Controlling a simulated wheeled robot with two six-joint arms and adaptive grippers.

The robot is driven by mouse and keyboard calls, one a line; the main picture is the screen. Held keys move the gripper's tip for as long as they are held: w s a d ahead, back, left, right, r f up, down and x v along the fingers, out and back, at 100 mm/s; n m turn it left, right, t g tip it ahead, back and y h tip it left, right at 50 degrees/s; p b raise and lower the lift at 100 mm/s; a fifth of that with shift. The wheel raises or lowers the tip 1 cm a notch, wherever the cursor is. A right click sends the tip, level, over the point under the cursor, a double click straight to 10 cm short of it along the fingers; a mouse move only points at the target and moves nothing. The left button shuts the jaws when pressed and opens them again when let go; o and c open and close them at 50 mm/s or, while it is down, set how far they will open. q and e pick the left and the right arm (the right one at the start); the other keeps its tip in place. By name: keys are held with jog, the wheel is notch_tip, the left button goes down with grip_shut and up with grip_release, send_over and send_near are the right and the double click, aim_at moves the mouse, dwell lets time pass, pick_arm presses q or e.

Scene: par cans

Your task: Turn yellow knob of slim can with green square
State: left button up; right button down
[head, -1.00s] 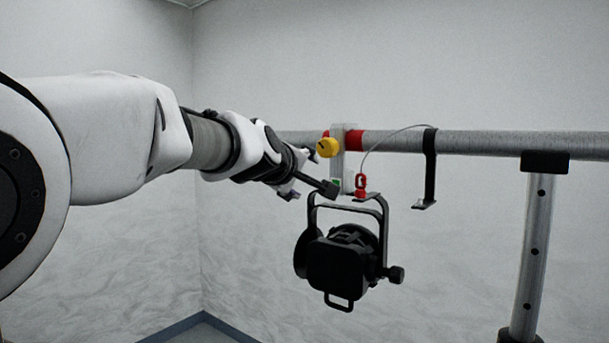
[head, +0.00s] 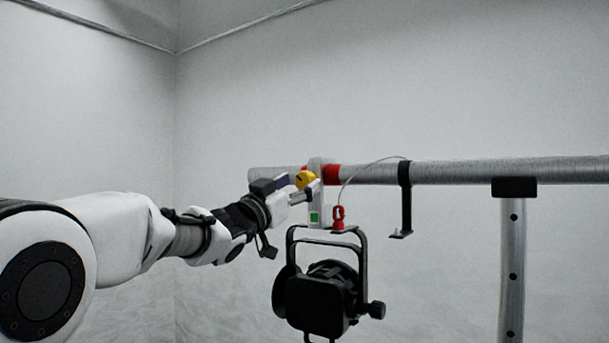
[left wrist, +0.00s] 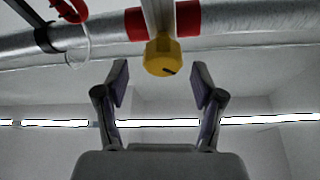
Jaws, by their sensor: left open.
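The yellow knob (head: 305,180) sits on the pale clamp (head: 316,200) that carries a green square (head: 314,217). The clamp is on the horizontal pipe, and the black can (head: 322,293) hangs below it. My left gripper (head: 298,188) reaches the knob from the left, its fingertips close to it. In the left wrist view the knob (left wrist: 160,56) shows a dark mark and lies ahead, between and just beyond the two open fingers (left wrist: 162,82). Nothing is between the fingers. Whether a fingertip touches the knob is unclear. My right gripper is not in view.
The pipe (head: 455,172) runs to the right, with a red band (head: 333,174) beside the clamp. A red clip (head: 338,218) holds a safety cable looping to a black hook (head: 404,200). A grey post (head: 511,260) supports the pipe. Space left of the can is clear.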

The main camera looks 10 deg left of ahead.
aim_at(302, 182)
pick_arm(q)
jog(key=p+x, duration=0.1)
jog(key=x, duration=0.1)
jog(key=shift+w+d, duration=0.1)
jog(key=shift+w, duration=0.35)
jog(key=shift+w+f, duration=0.1)
jog(key=shift+w, duration=0.2)
jog(key=shift+s, duration=0.1)
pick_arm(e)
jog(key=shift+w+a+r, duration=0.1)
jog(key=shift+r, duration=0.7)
pick_arm(q)
jog(key=shift+s, duration=0.1)
jog(key=c, duration=1.2)
jog(key=shift+o, duration=0.2)
jog(key=shift+r+m, duration=0.25)
jog(key=shift+m, duration=0.25)
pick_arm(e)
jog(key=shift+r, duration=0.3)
